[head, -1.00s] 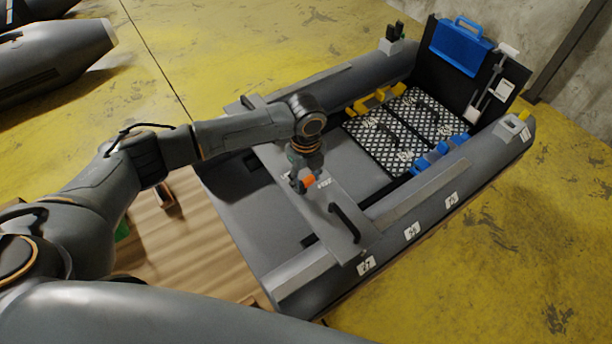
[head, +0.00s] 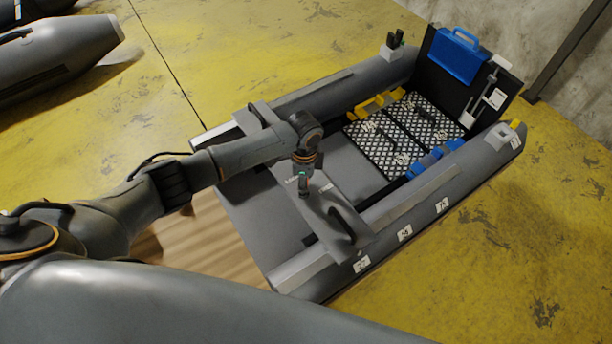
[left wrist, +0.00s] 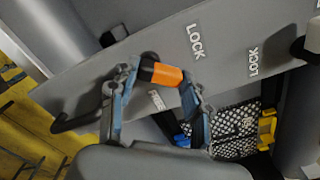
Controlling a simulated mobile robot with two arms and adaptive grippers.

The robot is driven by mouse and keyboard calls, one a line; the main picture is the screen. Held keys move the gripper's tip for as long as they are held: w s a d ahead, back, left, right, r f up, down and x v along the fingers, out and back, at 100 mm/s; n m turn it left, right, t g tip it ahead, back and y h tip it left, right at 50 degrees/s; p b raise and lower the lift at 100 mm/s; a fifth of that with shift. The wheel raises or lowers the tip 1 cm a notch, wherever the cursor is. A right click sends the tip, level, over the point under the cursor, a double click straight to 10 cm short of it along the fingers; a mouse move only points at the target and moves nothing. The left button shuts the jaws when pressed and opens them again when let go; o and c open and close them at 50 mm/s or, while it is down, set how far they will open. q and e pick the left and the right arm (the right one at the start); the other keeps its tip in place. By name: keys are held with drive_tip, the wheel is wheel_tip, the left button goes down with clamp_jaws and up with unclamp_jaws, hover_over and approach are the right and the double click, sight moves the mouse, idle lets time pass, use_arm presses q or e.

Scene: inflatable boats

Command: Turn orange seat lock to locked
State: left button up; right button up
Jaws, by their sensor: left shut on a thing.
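The orange seat lock (left wrist: 164,74), a small orange knob with a dark end, sits on the grey seat board (head: 338,207) that lies across the boat. In the left wrist view it lies between the fingertips of my left gripper (left wrist: 160,80), which is shut on it. White LOCK lettering (left wrist: 195,41) is printed on the board beside it. Another label (left wrist: 157,100) by the knob is partly hidden. In the head view my left gripper (head: 304,186) points down onto the board and hides the knob. My right gripper is not in view.
A black handle (head: 343,222) stands on the board's near end. The grey inflatable boat (head: 440,190) holds black mesh floor panels (head: 375,150), blue and yellow holders, and a blue case (head: 459,56) at the far end. Open yellow floor lies around it.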

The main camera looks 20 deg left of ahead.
use_arm(q)
drive_tip(key=n+p, duration=0.2)
drive_tip(key=n, duration=0.1)
drive_tip(key=n+p, duration=0.1)
drive_tip(key=shift+s+a+r+n, duration=0.15)
drive_tip(key=shift+a+n, duration=0.1)
drive_tip(key=shift+n, duration=0.05)
drive_tip(key=shift+s+a+n+p, duration=0.1)
drive_tip(key=shift+a+n+p, duration=0.05)
drive_tip(key=shift+n+p, duration=1.25)
drive_tip(key=shift+n, duration=0.5)
drive_tip(key=o, duration=1.2)
drive_tip(key=shift+c, duration=0.2)
wheel_tip(320, 180, up, 12)
drive_tip(key=shift+f, duration=0.25)
